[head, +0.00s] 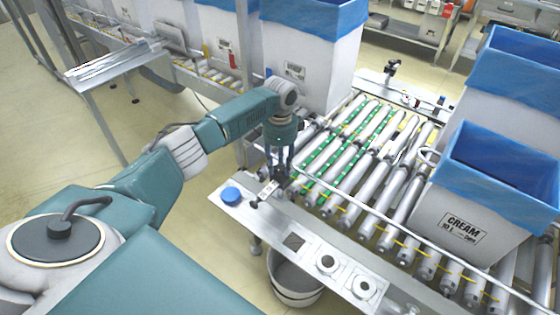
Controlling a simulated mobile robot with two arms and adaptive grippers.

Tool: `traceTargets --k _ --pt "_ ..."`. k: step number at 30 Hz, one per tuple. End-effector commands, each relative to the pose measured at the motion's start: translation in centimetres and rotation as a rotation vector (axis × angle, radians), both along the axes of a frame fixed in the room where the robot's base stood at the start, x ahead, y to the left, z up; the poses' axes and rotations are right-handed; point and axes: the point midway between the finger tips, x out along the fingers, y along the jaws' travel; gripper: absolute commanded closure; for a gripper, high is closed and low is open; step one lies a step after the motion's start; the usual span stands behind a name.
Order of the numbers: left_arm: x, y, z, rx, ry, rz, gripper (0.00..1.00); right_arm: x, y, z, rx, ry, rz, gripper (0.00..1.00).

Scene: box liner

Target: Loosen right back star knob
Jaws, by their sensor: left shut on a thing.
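My left gripper (279,170) reaches down at the near left corner of the roller conveyor. Its dark fingers are closed on a small part at the guide rail's end; the fingers hide most of it, and I cannot tell for certain that it is a star knob. A small pale bracket (267,190) with a dark piece (252,204) sits just below the fingers. Another dark knob-like fitting (391,66) stands on a post at the conveyor's far side. More small dark fittings (439,102) show at the far right. My right gripper is out of view.
A blue button (231,194) sits on the metal front panel (310,245), with a grey bucket (293,280) below. White boxes with blue liners stand behind (310,60) and at the right (462,215). The rollers (350,160) between them are clear.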

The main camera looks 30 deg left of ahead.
Motion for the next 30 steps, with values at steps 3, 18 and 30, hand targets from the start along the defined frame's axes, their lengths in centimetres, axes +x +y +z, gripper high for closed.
traceTargets --k 3,18,30 --pt "0.0 -0.1 0.5 -0.003 0.001 0.103 0.92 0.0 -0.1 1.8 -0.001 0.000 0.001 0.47" --pt "0.0 -0.2 0.4 -0.002 0.001 0.579 0.92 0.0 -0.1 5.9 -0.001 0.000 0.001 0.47" --pt "0.1 -0.1 0.4 -0.002 -0.001 0.960 0.92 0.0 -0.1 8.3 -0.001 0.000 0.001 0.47"
